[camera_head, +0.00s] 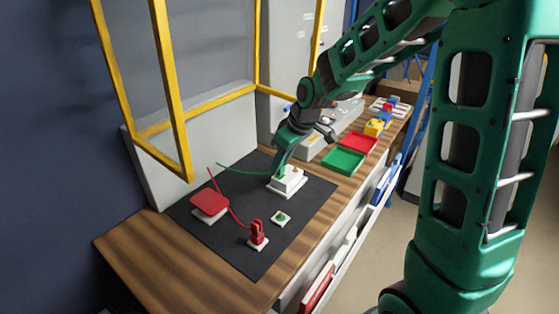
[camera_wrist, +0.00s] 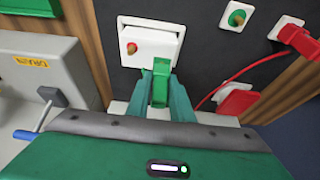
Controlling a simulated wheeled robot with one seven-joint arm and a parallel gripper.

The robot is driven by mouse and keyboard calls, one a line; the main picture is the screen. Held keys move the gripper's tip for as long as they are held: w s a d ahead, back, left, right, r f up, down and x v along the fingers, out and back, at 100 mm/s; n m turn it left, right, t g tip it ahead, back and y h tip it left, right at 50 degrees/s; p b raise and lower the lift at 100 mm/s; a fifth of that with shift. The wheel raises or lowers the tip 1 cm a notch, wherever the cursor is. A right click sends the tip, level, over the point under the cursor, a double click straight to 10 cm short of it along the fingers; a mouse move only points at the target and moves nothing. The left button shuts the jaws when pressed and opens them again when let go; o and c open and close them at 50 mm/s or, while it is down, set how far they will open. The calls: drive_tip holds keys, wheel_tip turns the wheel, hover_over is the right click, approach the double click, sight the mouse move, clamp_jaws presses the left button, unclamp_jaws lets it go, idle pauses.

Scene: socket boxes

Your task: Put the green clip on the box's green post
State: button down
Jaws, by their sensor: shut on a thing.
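My gripper (camera_wrist: 160,98) is shut on the green clip (camera_wrist: 161,76), which stands between its fingers. The clip overlaps the lower edge of the white box (camera_wrist: 153,25) in the wrist view. The box's red post (camera_wrist: 131,47) shows to the left of the clip. The box's green post is not visible; I cannot tell whether the clip is around it. In the head view my gripper (camera_head: 279,170) is at the left side of the white box (camera_head: 290,187) on the dark mat. A green wire (camera_head: 240,172) runs left from the gripper.
A small white plate with a green post (camera_head: 280,218) stands nearer the front. A red clip (camera_head: 258,232) stands on another plate, its red wire running to a red-topped block (camera_head: 210,202). Green (camera_head: 344,160) and red (camera_head: 358,142) trays lie right. A grey crank box (camera_wrist: 38,75) is close left.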

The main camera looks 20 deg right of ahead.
drive_tip(key=shift+f, duration=0.3)
idle(0.4)
drive_tip(key=shift+f, duration=0.15)
drive_tip(key=c, duration=1.5)
unclamp_jaws()
drive_tip(key=v, duration=1)
drive_tip(key=shift+s+d+r, duration=0.1)
drive_tip(key=shift+d+r, duration=0.05)
drive_tip(key=shift+r, duration=0.15)
drive_tip(key=s+d+f+m+g, duration=0.1)
drive_tip(key=s+d+m, duration=0.3)
drive_tip(key=s, duration=0.6)
drive_tip(key=s+d+f+m+g+h, duration=0.1)
drive_tip(key=s+d+m, duration=0.3)
drive_tip(key=s, duration=0.6)
drive_tip(key=s+d+f+m+g+h, duration=0.1)
drive_tip(key=s+d+m, duration=0.4)
drive_tip(key=s, duration=0.5)
drive_tip(key=shift+s+d+f+g, duration=0.2)
drive_tip(key=shift+d+f, duration=0.05)
drive_tip(key=shift+d, duration=0.3)
drive_tip(key=shift+s+d+f+g, duration=0.2)
drive_tip(key=shift+d+f, duration=0.1)
drive_tip(key=shift+d, duration=0.25)
